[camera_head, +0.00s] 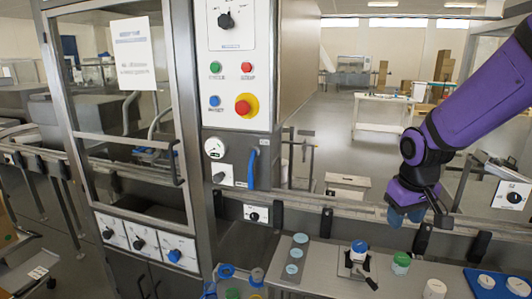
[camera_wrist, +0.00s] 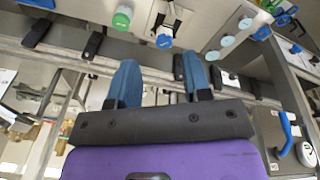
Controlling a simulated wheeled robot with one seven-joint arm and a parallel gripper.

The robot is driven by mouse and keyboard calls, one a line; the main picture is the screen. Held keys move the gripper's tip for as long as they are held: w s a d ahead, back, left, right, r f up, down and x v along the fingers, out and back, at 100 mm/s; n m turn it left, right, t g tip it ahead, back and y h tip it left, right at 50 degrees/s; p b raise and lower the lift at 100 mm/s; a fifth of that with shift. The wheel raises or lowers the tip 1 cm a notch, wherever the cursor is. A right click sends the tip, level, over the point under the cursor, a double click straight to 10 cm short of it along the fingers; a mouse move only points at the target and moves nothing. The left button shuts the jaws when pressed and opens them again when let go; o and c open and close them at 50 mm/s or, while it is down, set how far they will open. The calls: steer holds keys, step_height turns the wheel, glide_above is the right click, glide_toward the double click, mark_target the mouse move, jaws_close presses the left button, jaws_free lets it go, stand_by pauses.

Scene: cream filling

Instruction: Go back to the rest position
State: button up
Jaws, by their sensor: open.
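My gripper (camera_head: 405,214) hangs at the end of my purple arm on the right in the head view, above the rail at the back of the worktop. In the wrist view my gripper (camera_wrist: 160,72) shows two blue fingers spread well apart with nothing between them. The jaws are open and empty, and no object touches them.
Below my gripper lies the grey worktop (camera_head: 325,280) with a blue-capped container (camera_head: 359,247), a green-lidded jar (camera_head: 401,261) and a strip with several discs (camera_head: 294,262). A blue tray (camera_head: 480,292) is at the right. A control panel (camera_head: 231,65) stands left. Air around the gripper looks clear.

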steer(key=s+r+m+t, duration=0.1)
steer(key=s+r, duration=0.6)
steer(key=s, duration=0.2)
steer(key=s+r+m+t, duration=0.1)
steer(key=s+r+t, duration=0.1)
steer(key=s+r, duration=0.4)
steer(key=s, duration=0.4)
steer(key=shift+s+a+r+y, duration=0.2)
steer(key=shift+s+r+y, duration=0.1)
steer(key=shift+r+y, duration=0.1)
